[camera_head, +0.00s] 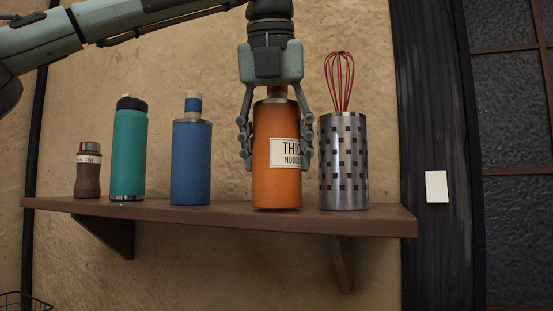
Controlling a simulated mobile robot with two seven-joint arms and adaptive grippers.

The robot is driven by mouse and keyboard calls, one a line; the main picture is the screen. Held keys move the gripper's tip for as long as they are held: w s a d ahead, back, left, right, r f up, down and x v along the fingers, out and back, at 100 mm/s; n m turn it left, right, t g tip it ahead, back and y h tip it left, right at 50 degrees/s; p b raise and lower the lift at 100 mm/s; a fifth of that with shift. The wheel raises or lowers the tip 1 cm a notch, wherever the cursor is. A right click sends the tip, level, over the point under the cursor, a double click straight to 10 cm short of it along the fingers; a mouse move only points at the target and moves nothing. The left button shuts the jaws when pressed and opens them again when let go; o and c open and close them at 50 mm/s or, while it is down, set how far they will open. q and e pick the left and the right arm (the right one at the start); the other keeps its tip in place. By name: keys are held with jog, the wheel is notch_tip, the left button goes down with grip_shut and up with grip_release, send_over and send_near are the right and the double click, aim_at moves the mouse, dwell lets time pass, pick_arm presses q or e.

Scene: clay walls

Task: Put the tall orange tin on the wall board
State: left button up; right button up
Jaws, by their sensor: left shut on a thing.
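The tall orange tin (277,190) is upright, with a pale lettered label on its front. Its base is at the wall board (230,216), a brown wooden shelf fixed to the wall; I cannot tell whether it rests on the board or hangs just above it. My left gripper (276,160) comes down from above and is shut on the orange tin, one finger on each side. My right gripper is not in view.
A patterned metal canister (343,180) holding a red whisk (340,80) stands close to the tin's right. To the left stand a blue bottle (191,165), a teal bottle (128,155) and a small brown jar (88,175). A wire basket (22,302) shows at bottom left.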

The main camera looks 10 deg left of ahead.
aim_at(274, 109)
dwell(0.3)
pick_arm(q)
jog(key=shift+f, duration=0.15)
jog(key=o, duration=0.9)
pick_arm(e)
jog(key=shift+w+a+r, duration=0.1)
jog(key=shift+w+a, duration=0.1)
pick_arm(q)
jog(key=shift+r, duration=0.2)
jog(key=p+v, duration=0.2)
jog(key=v, duration=0.7)
jog(key=p+v, duration=0.1)
jog(key=v, duration=0.2)
jog(key=shift+p, duration=0.3)
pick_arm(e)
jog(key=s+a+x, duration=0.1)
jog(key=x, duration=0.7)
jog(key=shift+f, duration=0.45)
